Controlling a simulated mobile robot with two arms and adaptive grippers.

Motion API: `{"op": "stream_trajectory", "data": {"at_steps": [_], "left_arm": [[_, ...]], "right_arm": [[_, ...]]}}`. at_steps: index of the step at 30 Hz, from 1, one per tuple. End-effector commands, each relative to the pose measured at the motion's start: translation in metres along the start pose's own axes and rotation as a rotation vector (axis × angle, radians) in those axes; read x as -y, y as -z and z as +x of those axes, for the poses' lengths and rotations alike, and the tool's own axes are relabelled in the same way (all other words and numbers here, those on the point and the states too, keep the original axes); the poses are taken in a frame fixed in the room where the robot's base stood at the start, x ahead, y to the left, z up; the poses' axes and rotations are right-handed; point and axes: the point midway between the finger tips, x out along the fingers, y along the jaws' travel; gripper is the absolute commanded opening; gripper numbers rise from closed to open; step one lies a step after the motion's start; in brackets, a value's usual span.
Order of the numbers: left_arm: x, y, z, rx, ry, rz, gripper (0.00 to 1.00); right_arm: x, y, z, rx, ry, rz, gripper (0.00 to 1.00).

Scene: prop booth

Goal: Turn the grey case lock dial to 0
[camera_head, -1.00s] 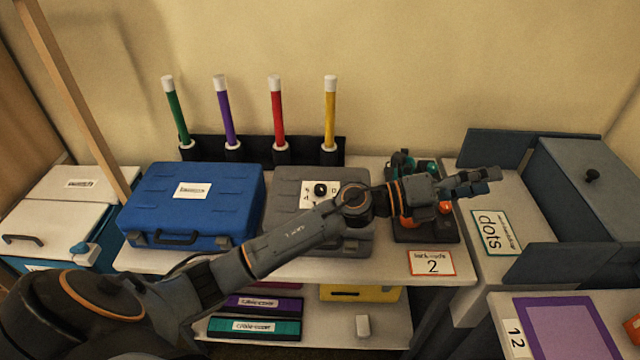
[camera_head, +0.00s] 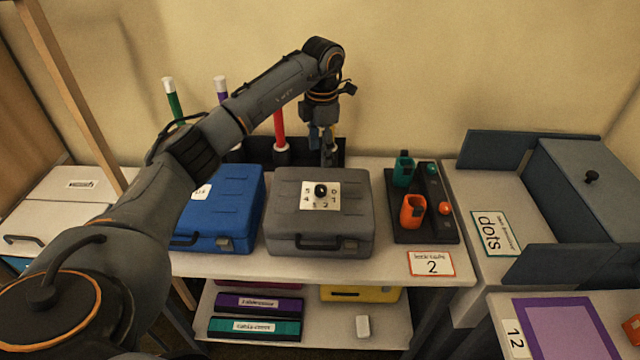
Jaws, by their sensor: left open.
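The grey case (camera_head: 290,215) lies flat on the middle of the table, its handle toward me. On its lid is a white plate with digits around a black lock dial (camera_head: 321,190). The dial is fully in sight; where its pointer stands is too small to tell. My left gripper (camera_head: 328,155) is open and points down above and behind the case, near the black wand rack, apart from the dial. My right gripper is not in view.
A blue case (camera_head: 225,215) stands left of the grey one, partly behind my left arm. A black tray (camera_head: 424,230) with orange and teal padlocks is on the right. Wands (camera_head: 279,130) stand in a rack (camera_head: 352,152) behind.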

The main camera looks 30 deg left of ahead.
Motion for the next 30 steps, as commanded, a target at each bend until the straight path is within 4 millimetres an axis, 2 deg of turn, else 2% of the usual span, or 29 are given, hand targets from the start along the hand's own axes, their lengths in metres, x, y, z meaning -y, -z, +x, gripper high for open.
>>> {"op": "stream_trajectory", "data": {"at_steps": [9, 15, 21, 30], "left_arm": [[0.002, 0.001, 0.066, -0.003, 0.005, 0.001, 0.54], [0.002, -0.001, 0.101, 0.0, 0.005, 0.001, 0.54], [0.002, -0.001, 0.118, 0.003, 0.003, 0.001, 0.54], [0.002, -0.001, 0.122, 0.003, 0.003, 0.002, 0.54]], "right_arm": [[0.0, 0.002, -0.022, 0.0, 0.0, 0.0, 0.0], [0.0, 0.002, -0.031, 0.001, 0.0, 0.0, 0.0], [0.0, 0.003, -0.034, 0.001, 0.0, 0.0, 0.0], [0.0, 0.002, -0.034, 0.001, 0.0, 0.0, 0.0]]}}
